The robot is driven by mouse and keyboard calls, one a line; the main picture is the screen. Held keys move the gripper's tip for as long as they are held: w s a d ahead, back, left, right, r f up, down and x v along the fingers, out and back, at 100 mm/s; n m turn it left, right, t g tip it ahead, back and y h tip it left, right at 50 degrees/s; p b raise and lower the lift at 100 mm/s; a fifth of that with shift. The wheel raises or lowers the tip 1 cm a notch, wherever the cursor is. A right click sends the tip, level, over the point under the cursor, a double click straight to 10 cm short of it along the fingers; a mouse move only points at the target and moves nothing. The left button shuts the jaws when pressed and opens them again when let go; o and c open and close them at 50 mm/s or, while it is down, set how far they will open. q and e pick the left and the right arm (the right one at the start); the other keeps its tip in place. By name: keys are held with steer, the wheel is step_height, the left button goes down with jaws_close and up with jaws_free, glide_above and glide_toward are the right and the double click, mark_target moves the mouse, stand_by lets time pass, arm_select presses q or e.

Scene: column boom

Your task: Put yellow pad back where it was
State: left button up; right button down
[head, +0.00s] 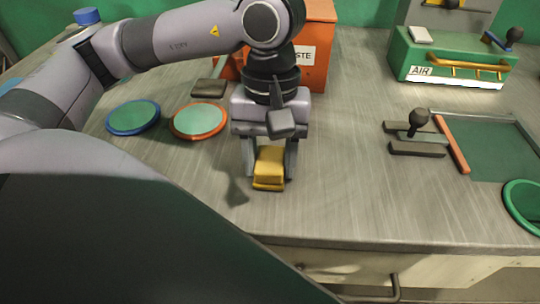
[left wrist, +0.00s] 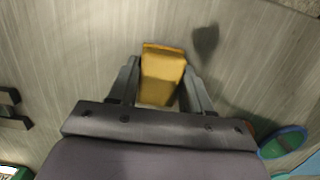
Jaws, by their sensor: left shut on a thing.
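The yellow pad (head: 268,168) is a small block held between the fingers of my left gripper (head: 269,165), over the front middle of the grey worktop. In the left wrist view the pad (left wrist: 161,75) sits between the two fingers (left wrist: 158,90), with its far end sticking out past them. A shadow lies on the worktop apart from the pad, so it seems held above the surface. My right gripper is not in view.
A blue-rimmed disc (head: 133,117) and an orange-rimmed disc (head: 198,121) lie to the left, with a dark pad (head: 209,88) behind. An orange bin (head: 316,50) and a green AIR box (head: 451,58) stand at the back. A slotted fixture with a black knob (head: 418,122) and a green mat (head: 490,148) lie right.

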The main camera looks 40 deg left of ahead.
mark_target(271, 149)
arm_select(q)
steer(key=o, duration=0.9)
steer(key=shift+o, duration=0.2)
steer(key=shift+r+p, duration=0.35)
steer(key=shift+r, duration=0.1)
step_height(271, 149, up, 11)
steer(key=w+a+p, duration=0.1)
steer(key=shift+w+p, duration=0.25)
steer(key=shift+p, duration=0.05)
